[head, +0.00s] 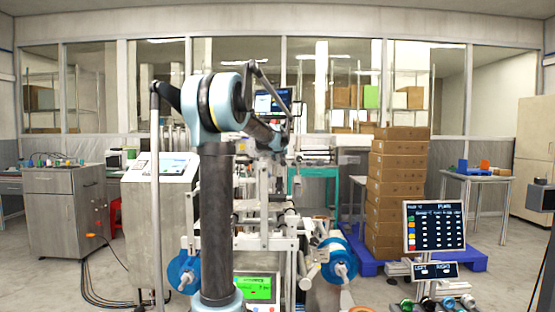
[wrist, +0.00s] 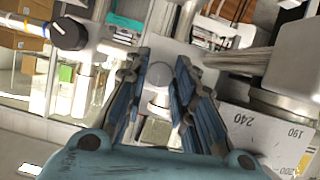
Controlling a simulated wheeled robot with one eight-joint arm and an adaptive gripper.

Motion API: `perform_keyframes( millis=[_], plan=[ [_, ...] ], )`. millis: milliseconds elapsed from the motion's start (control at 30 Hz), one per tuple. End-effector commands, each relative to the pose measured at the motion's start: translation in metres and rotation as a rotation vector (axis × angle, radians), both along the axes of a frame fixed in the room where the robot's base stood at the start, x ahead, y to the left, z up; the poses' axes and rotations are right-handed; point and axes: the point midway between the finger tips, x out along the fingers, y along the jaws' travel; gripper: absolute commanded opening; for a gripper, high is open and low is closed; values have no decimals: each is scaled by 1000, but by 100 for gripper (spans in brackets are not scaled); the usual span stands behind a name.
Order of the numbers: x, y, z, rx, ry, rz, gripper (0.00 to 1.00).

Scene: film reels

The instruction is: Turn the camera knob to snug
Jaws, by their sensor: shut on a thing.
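In the wrist view the two blue fingers of my gripper (wrist: 164,58) stand either side of a small round grey knob (wrist: 160,74). They are shut on it. It appears to be the camera knob, seen nearly end-on against a pale plate. I see no mark on it that tells how far it is turned. A separate black knob (wrist: 68,33) with a white line sits to the upper left, clear of the fingers. In the head view my arm covers the middle of the machine, and the gripper and held knob cannot be made out.
A pale scale plate (wrist: 245,118) with numbers lies right of the fingers, close to grey cylindrical parts. In the head view, blue reels (head: 183,271) (head: 338,262) flank the machine. Stacked boxes (head: 398,190) and a status screen (head: 433,226) stand right. A control cabinet (head: 150,215) stands left.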

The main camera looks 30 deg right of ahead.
Motion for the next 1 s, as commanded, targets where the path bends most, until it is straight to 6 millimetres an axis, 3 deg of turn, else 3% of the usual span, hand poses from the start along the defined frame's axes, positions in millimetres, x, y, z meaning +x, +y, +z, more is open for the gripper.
perform_keyframes(
  millis=[267, 1000],
  plan=[
    [1, 1, -1, 53, -31, 3, 0],
    [-1, -2, -1, 408, -247, 4, 0]
  ],
)
